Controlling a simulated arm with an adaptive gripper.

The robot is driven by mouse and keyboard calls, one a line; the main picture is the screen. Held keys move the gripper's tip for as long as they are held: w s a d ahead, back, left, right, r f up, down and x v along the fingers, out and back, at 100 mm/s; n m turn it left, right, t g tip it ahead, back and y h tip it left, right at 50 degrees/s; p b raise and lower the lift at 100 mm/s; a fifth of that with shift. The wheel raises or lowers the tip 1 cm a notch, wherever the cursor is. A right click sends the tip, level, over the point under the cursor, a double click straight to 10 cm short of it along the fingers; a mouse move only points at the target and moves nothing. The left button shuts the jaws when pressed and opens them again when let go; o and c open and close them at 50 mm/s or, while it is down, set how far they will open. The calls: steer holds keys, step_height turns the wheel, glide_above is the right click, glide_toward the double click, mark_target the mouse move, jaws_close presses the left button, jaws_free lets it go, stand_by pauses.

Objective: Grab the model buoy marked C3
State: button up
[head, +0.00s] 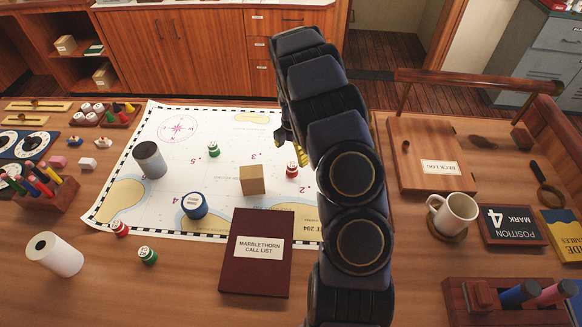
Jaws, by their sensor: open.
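Small model buoys stand on and near the white chart (190,130). A green buoy (213,149) is at the chart's upper middle and a red buoy (292,169) is near my arm. Another red buoy (120,228) is at the chart's lower left edge, and another green buoy (147,255) is on the wood below it. Their marks are too small to read, so I cannot tell which is C3. My gripper (297,152) is open, mostly hidden behind my arm, just above and beyond the red buoy near it.
A wooden block (252,180), a blue round object (194,205) and a grey cylinder (150,160) stand on the chart. A dark red call list book (256,270) lies in front. A mug (455,212) and a deck log board (415,150) are right of my arm.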

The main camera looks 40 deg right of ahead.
mark_target(292, 165)
step_height(292, 165, down, 3)
steer(key=shift+d+r, duration=0.1)
steer(key=shift+d, duration=0.05)
steer(key=shift+w+d+f, duration=0.1)
steer(key=shift+f, duration=0.75)
steer(key=shift+w+d+f, duration=0.15)
steer(key=shift+f, duration=0.7)
steer(key=shift+w+d+f, duration=0.1)
steer(key=shift+f, duration=0.75)
steer(key=c, duration=1)
